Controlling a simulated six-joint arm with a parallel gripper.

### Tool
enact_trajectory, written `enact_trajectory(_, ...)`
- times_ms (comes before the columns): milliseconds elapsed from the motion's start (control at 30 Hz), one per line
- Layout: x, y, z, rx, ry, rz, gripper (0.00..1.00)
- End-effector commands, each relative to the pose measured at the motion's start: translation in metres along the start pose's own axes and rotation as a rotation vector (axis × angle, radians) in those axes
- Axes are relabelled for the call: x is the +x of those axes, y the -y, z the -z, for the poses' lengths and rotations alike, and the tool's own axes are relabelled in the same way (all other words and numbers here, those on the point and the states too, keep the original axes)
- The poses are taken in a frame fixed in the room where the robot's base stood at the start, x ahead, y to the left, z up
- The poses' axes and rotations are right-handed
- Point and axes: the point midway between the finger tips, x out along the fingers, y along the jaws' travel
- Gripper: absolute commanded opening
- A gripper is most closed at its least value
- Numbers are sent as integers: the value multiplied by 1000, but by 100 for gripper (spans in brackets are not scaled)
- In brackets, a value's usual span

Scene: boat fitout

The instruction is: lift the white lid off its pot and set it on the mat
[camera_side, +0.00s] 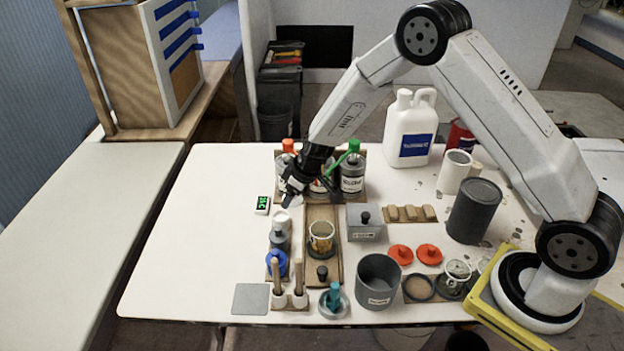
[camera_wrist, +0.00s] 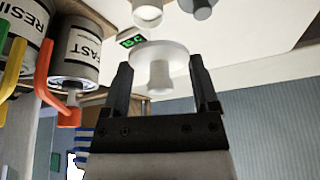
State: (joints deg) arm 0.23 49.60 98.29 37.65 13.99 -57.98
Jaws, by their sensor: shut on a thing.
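My gripper (camera_side: 291,193) points down above the row of small pots, near the front of the bottle rack. In the wrist view my gripper (camera_wrist: 162,72) has its two fingers on either side of the white lid (camera_wrist: 176,55), a round disc with a knob. It is shut on the lid. The lid is mostly hidden by the fingers in the side view. A white pot (camera_side: 283,223) stands below my gripper, at the far end of the row; a white cylinder, probably this pot (camera_wrist: 147,13), shows beyond the lid. The grey square mat (camera_side: 251,299) lies empty at the front left.
A grey-lidded pot (camera_side: 279,241) and a blue-lidded one (camera_side: 276,263) continue the row. Labelled bottles (camera_side: 352,174) stand behind my gripper. A green display (camera_side: 263,204) is to its left. Brushes (camera_side: 298,283) stand right of the mat. The table's left side is clear.

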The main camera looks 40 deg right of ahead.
Motion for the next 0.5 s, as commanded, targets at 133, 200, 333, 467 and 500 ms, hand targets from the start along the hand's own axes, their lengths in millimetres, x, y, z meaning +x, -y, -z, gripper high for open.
enact_trajectory(133,-17,8,-16,2,1,0,22)
enact_trajectory(200,-25,11,-23,2,0,0,22)
enact_trajectory(333,-39,18,-36,1,0,0,22)
enact_trajectory(467,-50,23,-46,1,0,-1,22)
enact_trajectory(500,-53,24,-49,1,0,-1,22)
